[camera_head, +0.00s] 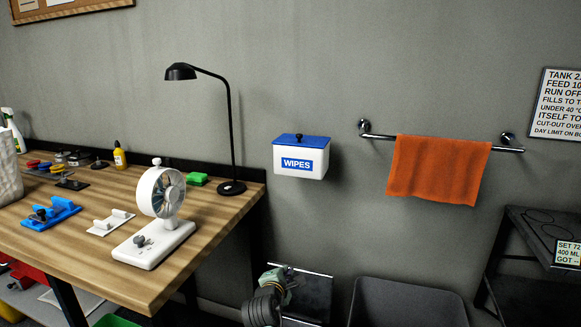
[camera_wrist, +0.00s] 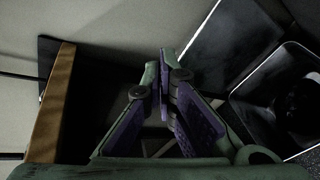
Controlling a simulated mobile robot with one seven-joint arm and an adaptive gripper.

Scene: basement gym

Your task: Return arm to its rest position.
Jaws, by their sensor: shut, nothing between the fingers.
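My gripper (camera_head: 281,280) shows low in the head view, below the wipes box and to the right of the wooden table. My dark arm runs up to it from the bottom edge. In the wrist view my gripper (camera_wrist: 164,65) has green links and purple pads, with its fingertips together and nothing held. It is apart from the table and the wall things in the head view.
The wooden table (camera_head: 95,262) holds a white fan (camera_head: 160,193) and a black lamp (camera_head: 230,135). The wipes box (camera_head: 300,160) and orange towel (camera_head: 438,170) hang on the wall. A dark grey bin (camera_head: 405,305) stands right of my gripper.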

